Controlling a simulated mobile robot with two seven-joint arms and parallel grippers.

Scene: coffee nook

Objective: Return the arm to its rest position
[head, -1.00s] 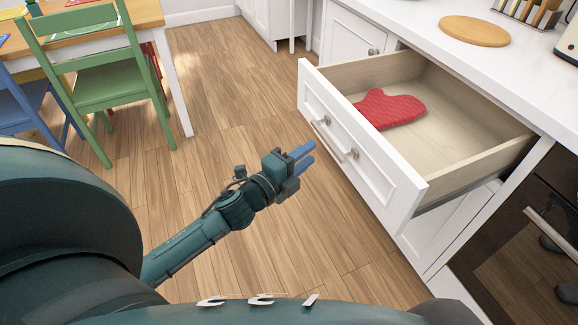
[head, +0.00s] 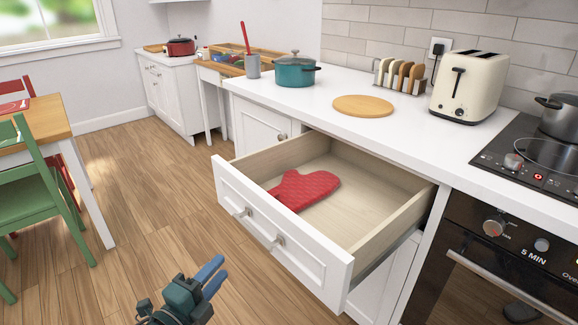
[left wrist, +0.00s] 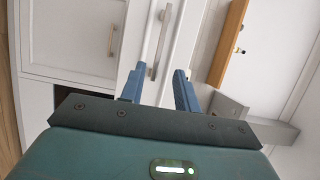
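My left gripper (head: 216,272) is low in the head view, in front of the open drawer (head: 317,269) and apart from it. Its blue fingers also show in the left wrist view (left wrist: 159,82), spread with nothing held between them. White cabinet fronts with metal handles (left wrist: 160,42) lie beyond the fingertips. Most of my left arm is out of the head view. My right gripper is not in view.
A red oven mitt (head: 303,188) lies in the pulled-out drawer. The counter above holds a round board (head: 363,106), toaster (head: 468,87), toast rack (head: 401,76) and teal pot (head: 295,71). A green chair (head: 38,190) and table stand left; open floor lies between.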

